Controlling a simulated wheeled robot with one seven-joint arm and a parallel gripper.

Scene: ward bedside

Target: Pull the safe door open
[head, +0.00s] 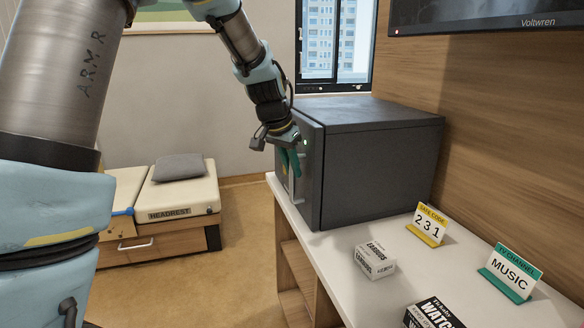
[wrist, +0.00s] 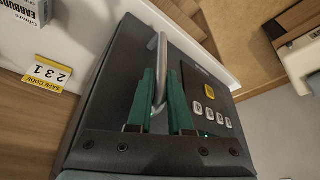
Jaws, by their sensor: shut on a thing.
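A dark grey safe (head: 375,150) stands on the white counter. Its front faces left in the head view, and its door (wrist: 122,100) fills the middle of the wrist view. The door appears closed, flush with the body. A silver bar handle (wrist: 159,60) is fixed to the door, beside a keypad (wrist: 209,100) with several pale buttons and one yellow button. My gripper (wrist: 162,95) has its green fingers on both sides of the handle and is shut on it. In the head view my gripper (head: 291,160) is at the door's front, partly covering the handle (head: 298,185).
On the counter (head: 335,238) are a yellow safe code card reading 231 (head: 429,225), a white earbuds box (head: 375,261), a green music card (head: 510,272) and a black watch box (head: 435,313). A bed with a headrest (head: 180,200) stands left. Floor between is clear.

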